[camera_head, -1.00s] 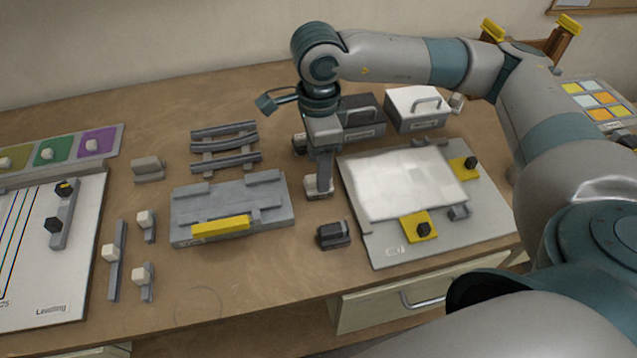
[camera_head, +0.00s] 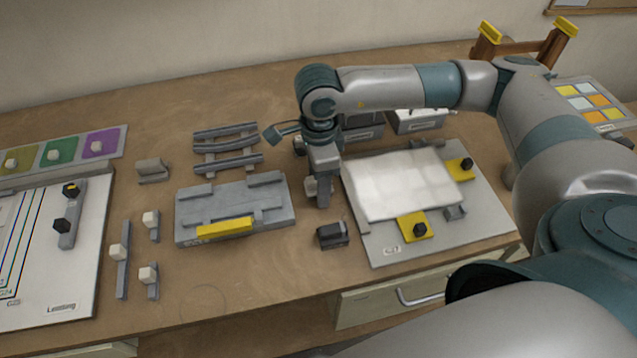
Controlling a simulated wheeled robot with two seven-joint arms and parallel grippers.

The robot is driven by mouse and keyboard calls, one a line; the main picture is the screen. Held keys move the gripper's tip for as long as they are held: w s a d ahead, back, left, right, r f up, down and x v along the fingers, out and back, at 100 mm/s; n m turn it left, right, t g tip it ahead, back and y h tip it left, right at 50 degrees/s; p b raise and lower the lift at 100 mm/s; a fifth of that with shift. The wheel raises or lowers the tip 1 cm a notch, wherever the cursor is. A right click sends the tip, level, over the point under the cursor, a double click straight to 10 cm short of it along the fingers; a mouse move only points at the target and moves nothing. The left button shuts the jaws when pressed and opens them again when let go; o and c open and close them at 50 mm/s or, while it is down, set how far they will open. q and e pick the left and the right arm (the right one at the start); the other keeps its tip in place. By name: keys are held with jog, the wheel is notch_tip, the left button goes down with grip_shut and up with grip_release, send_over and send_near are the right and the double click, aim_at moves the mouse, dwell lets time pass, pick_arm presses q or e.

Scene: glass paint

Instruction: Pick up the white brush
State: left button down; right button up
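My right arm reaches across the table from the right, and its gripper (camera_head: 323,203) points straight down. It is left of the glass board and right of the grey stepped block. Other white-knobbed grey pieces lie at the left: a long one (camera_head: 121,262) and short ones (camera_head: 152,224) and (camera_head: 149,278). My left gripper is not in view.
The grey stepped block (camera_head: 235,205) has a yellow strip. A small dark block (camera_head: 332,236) sits just in front of the gripper. A board (camera_head: 390,247) carries a white sheet (camera_head: 405,185) and yellow pieces. A grey rack (camera_head: 225,147) and boxes (camera_head: 418,120) stand behind. The front middle is clear.

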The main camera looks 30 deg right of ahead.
jog(key=c, duration=1.1)
jog(key=shift+r, duration=0.1)
